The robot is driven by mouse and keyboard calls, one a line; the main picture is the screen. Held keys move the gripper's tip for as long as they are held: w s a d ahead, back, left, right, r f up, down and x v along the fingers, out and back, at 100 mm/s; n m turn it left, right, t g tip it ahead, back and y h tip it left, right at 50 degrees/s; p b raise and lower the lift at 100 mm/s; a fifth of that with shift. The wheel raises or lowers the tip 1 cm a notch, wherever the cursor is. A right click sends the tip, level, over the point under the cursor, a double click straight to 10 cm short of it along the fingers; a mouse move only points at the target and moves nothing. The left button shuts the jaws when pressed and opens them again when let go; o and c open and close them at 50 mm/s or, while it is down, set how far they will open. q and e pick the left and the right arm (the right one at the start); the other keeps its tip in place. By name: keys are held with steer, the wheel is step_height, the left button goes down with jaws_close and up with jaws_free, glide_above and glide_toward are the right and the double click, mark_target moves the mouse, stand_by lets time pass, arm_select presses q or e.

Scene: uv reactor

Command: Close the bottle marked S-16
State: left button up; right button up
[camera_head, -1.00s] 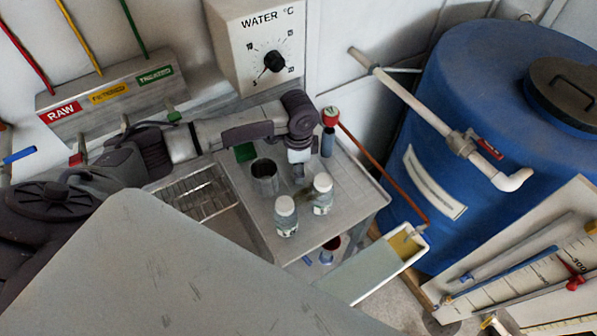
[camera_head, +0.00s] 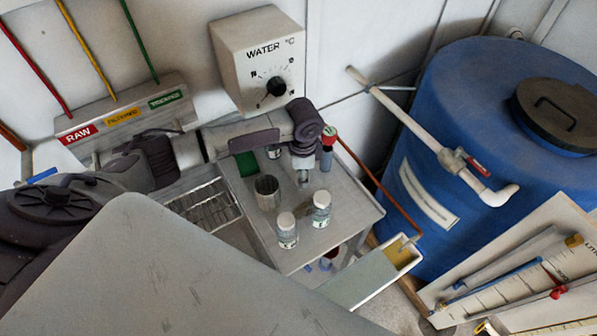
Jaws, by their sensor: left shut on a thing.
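Two white-capped clear bottles stand upright on the grey metal cart (camera_head: 340,235): a front bottle (camera_head: 287,232) and a right bottle (camera_head: 321,209). A third small bottle (camera_head: 273,152) shows partly behind my left arm. The labels are too small to read, so I cannot tell which is S-16. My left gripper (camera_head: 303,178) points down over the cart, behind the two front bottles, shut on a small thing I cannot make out. My right gripper is not in view.
A wire rack (camera_head: 207,205) lies left of the cart. A blue tank (camera_head: 450,130) with a white pipe stands right. The cart's front right is clear.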

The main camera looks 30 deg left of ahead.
arm_select(q)
steer(key=w+d+r+p, duration=0.2)
steer(key=d+r+p, duration=0.2)
steer(key=d, duration=0.6)
step_height(320, 180, up, 2)
steer(key=shift+w+d+r+p, duration=0.1)
steer(key=shift+w+d+p, duration=0.1)
steer(key=shift+d+p, duration=0.15)
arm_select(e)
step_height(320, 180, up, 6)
arm_select(q)
steer(key=shift+a, duration=0.1)
